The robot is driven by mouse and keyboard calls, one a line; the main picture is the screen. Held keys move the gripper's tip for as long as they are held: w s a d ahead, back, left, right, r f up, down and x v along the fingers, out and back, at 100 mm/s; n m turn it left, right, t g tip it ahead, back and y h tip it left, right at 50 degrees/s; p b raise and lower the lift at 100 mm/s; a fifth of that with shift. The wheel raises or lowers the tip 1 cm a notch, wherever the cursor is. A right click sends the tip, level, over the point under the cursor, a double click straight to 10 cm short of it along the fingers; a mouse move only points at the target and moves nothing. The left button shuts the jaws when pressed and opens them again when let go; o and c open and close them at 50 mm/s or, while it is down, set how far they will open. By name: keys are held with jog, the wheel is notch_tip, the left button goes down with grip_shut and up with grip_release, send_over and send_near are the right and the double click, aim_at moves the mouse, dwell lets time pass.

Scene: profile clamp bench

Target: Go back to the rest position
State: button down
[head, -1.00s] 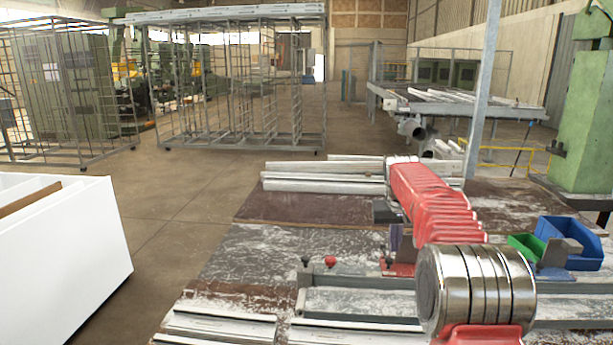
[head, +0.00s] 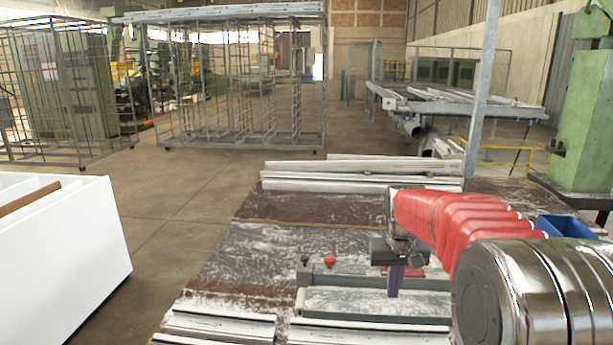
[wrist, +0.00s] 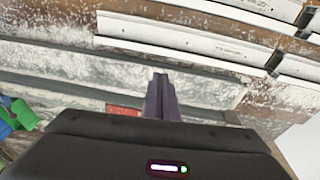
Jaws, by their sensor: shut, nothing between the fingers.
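My gripper (head: 394,292) hangs from my red arm above the bench in the head view. Its dark purple fingers point down over the grey clamp channel (head: 350,301) and are together, with nothing between them. The fingers (wrist: 160,80) also show closed in the wrist view, over the white-dusted bench. Whether the fingertips touch anything below cannot be told. A red knob (head: 330,261) stands on the clamp, left of the gripper. My arm hides the bench's right part.
Pale profiles (head: 350,172) lie at the back of the bench, with more rails (head: 222,325) at the front. A blue bin (head: 566,227) is partly hidden behind my arm. A white box (head: 70,265) stands at the left. A grey post (head: 482,90) rises behind the bench.

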jog(key=s+a+r+t, duration=0.1)
jog(key=s+a, duration=0.1)
jog(key=s, duration=0.8)
jog(key=s+a+r+t, duration=0.1)
jog(key=s+r, duration=0.1)
jog(key=s, duration=0.9)
jog(key=s+a+r+t, duration=0.1)
jog(key=s+a, duration=0.1)
jog(key=s, duration=0.8)
jog(key=shift+s+a+r+n+t+y, duration=0.3)
jog(key=shift+s+r+n, duration=0.1)
jog(key=shift+a, duration=0.2)
